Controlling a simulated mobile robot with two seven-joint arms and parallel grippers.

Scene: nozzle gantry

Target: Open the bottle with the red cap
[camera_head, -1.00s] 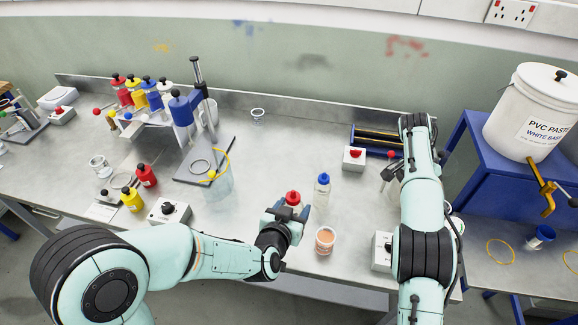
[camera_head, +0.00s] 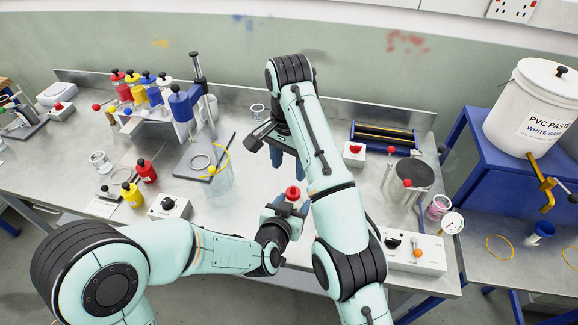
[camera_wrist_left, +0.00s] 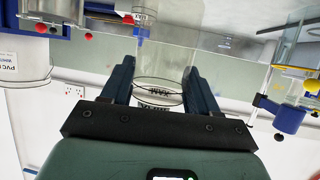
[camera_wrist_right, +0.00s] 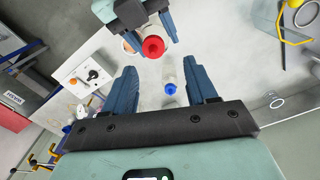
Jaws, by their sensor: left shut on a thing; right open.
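The bottle's red cap (camera_head: 292,193) shows in the head view, upright above my left gripper (camera_head: 287,210). My left gripper is shut on this bottle; its clear body (camera_wrist_left: 158,92) lies between the fingers in the left wrist view. My right gripper (camera_head: 286,168) is open, above and behind the red cap. In the right wrist view the red cap (camera_wrist_right: 153,47) lies just beyond my open right fingers, not between them. A clear bottle with a blue cap (camera_wrist_right: 170,88) stands below, showing between those fingers; my right arm hides it in the head view.
A rack of coloured bottles (camera_head: 150,95) and a press stand (camera_head: 195,105) are at the back left. A clear beaker (camera_head: 218,178) stands left of my grippers. A red-button box (camera_head: 354,152), a grey pot (camera_head: 408,180) and a control box (camera_head: 412,252) stand to the right.

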